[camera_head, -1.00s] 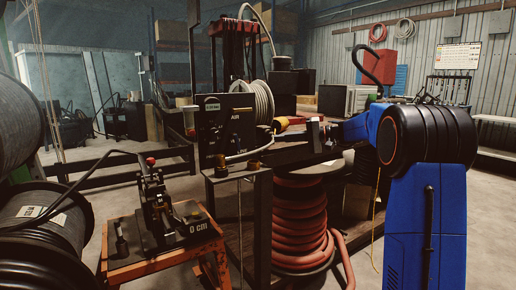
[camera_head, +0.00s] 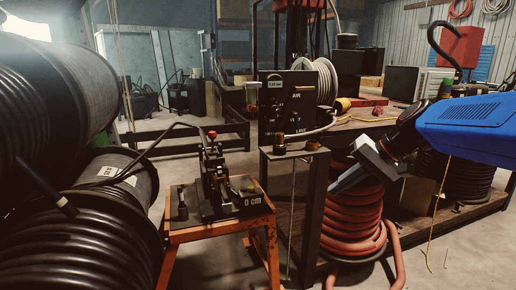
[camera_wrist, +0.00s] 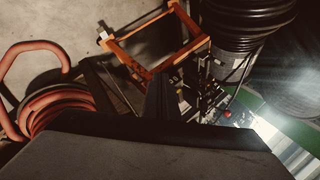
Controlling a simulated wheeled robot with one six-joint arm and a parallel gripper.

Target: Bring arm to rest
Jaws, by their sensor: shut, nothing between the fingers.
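My gripper (camera_head: 338,188) is at the right of the head view, at the end of my blue arm, angled down and left. It is shut and empty. It hangs in front of the red hose coil (camera_head: 352,212), with no clear contact. In the wrist view my gripper's dark shut fingers (camera_wrist: 163,98) point toward the orange stand (camera_wrist: 146,71). The crimper (camera_head: 213,175), with a red-tipped lever and a "0 cm" label, sits on that orange stand, left of my gripper in the head view.
A bench with a black control box (camera_head: 287,105) and a pale hose reel (camera_head: 318,80) stands behind the crimper. Large black hose reels (camera_head: 75,240) fill the left side. A yellow cord (camera_head: 436,215) hangs at the right. Some floor is open in front.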

